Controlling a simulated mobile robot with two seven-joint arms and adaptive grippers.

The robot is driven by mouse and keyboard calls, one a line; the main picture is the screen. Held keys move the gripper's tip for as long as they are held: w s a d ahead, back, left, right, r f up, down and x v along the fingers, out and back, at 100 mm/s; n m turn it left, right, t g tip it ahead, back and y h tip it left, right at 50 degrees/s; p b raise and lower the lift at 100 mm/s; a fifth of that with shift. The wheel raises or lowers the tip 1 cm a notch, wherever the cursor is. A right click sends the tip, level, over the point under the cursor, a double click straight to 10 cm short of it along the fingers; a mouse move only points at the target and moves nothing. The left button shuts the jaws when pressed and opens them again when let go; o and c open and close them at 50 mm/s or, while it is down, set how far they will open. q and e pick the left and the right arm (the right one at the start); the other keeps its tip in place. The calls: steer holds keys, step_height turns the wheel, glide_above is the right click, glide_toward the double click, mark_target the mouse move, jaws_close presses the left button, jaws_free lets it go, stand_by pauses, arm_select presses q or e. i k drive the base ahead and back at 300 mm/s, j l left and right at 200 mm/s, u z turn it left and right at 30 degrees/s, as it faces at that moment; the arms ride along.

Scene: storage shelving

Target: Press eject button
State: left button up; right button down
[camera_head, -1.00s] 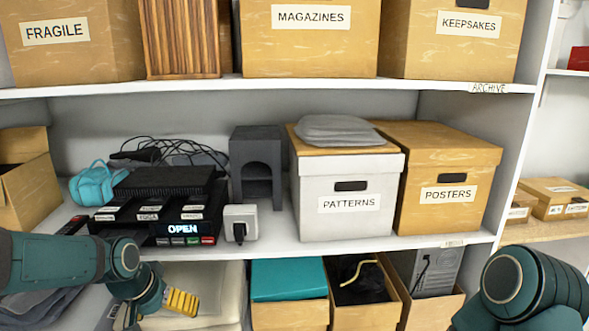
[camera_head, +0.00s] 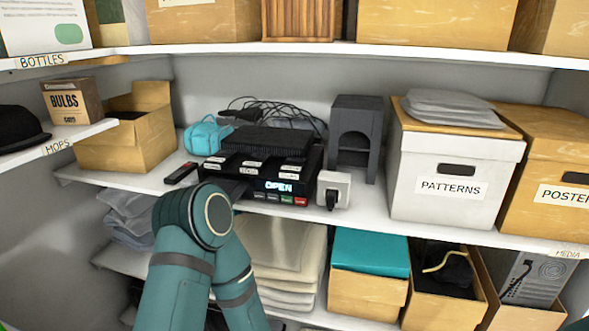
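A black device (camera_head: 246,176) stands on the middle shelf with a lit display (camera_head: 279,187) reading OPEN. Below the display is a row of small buttons (camera_head: 280,198), including a green one (camera_head: 287,199) and a red one (camera_head: 300,202). Their lettering is too small to read, so I cannot tell which is the eject button. My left arm is bent in front of the device's left side and hides its lower left front. No fingers of my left gripper show. My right gripper is out of view.
A white plug block (camera_head: 333,188) stands just right of the buttons, and a remote (camera_head: 181,173) lies to the left. Behind are a teal bag (camera_head: 206,136) and tangled cables (camera_head: 270,117).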

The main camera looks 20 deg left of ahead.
mark_target(256, 195)
steer(key=k+l+u, duration=0.15)
steer(key=k+u, duration=0.25)
steer(key=k+l+u, duration=0.15)
steer(key=u, duration=0.25)
steer(key=k+u, duration=0.4)
steer(key=i+j, duration=0.05)
